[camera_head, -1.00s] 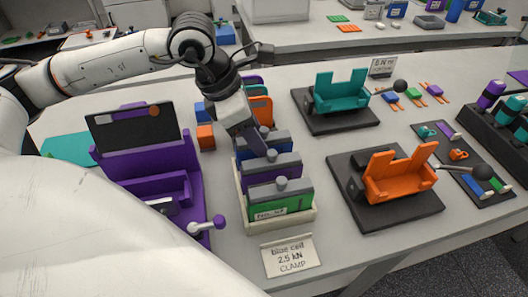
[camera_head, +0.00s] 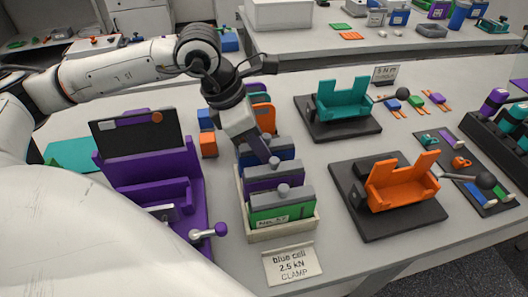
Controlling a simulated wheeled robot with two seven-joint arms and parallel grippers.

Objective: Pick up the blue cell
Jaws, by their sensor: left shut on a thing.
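The blue cell (camera_head: 286,145), with a grey top, stands upright at the back of a cream tray (camera_head: 284,233). A purple cell (camera_head: 268,183) and a green cell (camera_head: 275,212), each with a grey top and a round knob, stand in front of it. My left gripper (camera_head: 262,152) reaches down from above onto the top of the blue cell and is shut on it. The gripper's fingers hide the cell's knob and part of its top. The cell still sits in line with the others in the tray. My right gripper is out of view.
A purple clamp station (camera_head: 150,205) stands left of the tray. A teal fixture (camera_head: 342,98) and an orange fixture (camera_head: 402,183) stand on dark plates to the right. A "blue cell 2.5 kN CLAMP" card (camera_head: 292,265) lies in front. An orange block (camera_head: 208,145) sits behind.

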